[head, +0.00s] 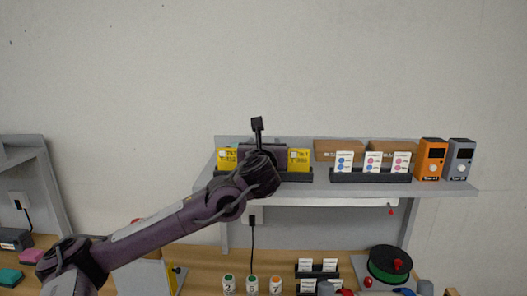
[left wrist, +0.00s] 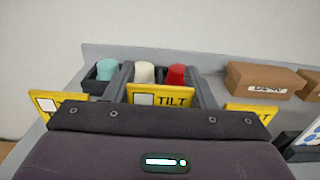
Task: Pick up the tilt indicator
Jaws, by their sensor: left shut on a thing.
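My left gripper (head: 262,152) is at the upper shelf, its arm coming in from the lower left. In the left wrist view its fingers (left wrist: 163,88) are shut on the middle yellow tilt indicator (left wrist: 174,101), a card with a white square and the word TILT. Another yellow tilt indicator stands to the left (left wrist: 60,104) and one to the right (left wrist: 248,114). In the head view these two show as yellow cards at the left (head: 228,158) and right (head: 299,160) of the gripper; the middle one is hidden. I cannot tell whether the held card is clear of its holder. My right gripper is not in view.
The shelf also bears cardboard boxes (head: 339,149), a rack of white cards (head: 372,177), an orange device (head: 430,160) and a grey device (head: 459,160). Teal, white and red caps (left wrist: 174,74) stand behind the card. A green spool (head: 390,264) lies below.

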